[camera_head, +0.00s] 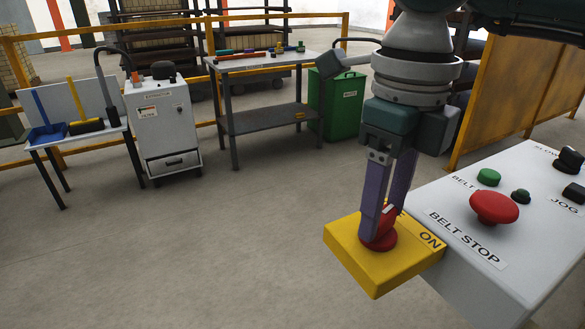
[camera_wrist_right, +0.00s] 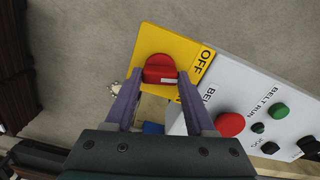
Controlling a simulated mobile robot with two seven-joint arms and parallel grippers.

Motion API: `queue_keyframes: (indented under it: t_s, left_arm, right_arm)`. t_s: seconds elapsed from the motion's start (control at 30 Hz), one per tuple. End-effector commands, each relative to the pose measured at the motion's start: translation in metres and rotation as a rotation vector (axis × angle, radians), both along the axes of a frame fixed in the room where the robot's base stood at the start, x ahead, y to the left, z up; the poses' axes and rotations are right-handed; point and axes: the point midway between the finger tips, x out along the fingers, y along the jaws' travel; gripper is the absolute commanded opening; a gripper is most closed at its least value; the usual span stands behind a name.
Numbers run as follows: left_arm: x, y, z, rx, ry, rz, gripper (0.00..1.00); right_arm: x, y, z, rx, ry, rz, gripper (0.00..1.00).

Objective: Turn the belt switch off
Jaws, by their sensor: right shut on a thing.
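The belt switch is a red rotary knob on a yellow plate (camera_head: 365,272) at the left edge of a grey control panel. My right gripper (camera_head: 382,222) points down with its two purple fingers shut on the red knob (camera_head: 385,241). In the right wrist view the knob (camera_wrist_right: 160,69) sits between the fingertips (camera_wrist_right: 160,85), with a white mark on its lower right side. I cannot tell for sure which label the mark points at. My left gripper is out of view.
The control panel (camera_head: 520,195) carries a big red belt stop button (camera_head: 494,207), a green button (camera_head: 489,177) and black knobs close to the plate. A white cabinet (camera_head: 165,120), a workbench (camera_head: 262,62) and a green bin (camera_head: 342,105) stand behind.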

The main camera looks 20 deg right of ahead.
Motion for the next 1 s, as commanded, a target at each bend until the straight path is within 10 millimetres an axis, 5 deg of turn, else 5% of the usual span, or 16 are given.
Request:
queue_keyframes:
  t_s: [0.5, 1.0]
  left_arm:
    - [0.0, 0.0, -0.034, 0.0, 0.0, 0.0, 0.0]
    - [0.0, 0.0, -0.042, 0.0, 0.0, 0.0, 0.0]
  right_arm:
    - [0.0, 0.001, -0.001, 0.001, 0.0, 0.41, 0.0]
    - [0.0, 0.001, 0.001, 0.002, 0.001, 0.537, 0.0]
